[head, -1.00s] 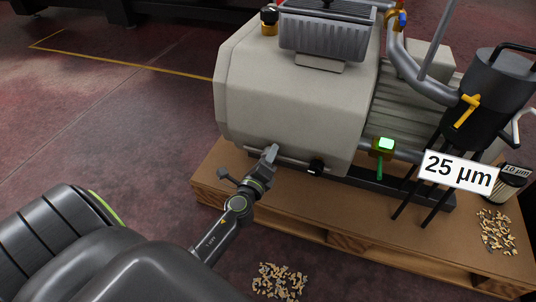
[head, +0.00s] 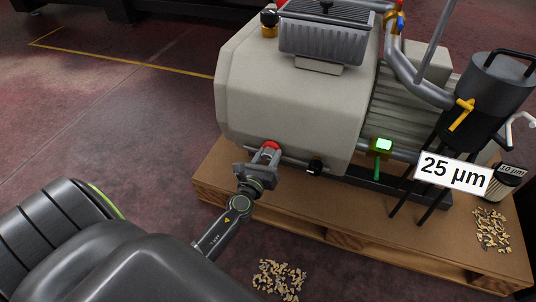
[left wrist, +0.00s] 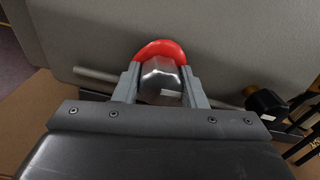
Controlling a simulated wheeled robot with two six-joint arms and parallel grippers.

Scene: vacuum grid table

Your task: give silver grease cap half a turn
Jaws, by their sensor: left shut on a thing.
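The silver grease cap (left wrist: 161,78) is a faceted metal cap low on the end face of the beige pump housing (head: 285,105). A red ring (left wrist: 160,48) sits behind the cap, against the housing; its top also shows in the head view. My left gripper (head: 268,154) reaches the cap from the front. In the left wrist view its two grey fingers (left wrist: 160,88) stand on either side of the cap and are shut on it. The cap is mostly hidden by the fingers in the head view. My right gripper is in neither view.
A black knob (head: 314,167) is right of the cap on the same housing, close to a grey pipe. The pump stands on a wooden pallet (head: 225,180). A black canister (head: 490,90) and a "25 µm" sign (head: 454,173) are at right. Open floor lies left.

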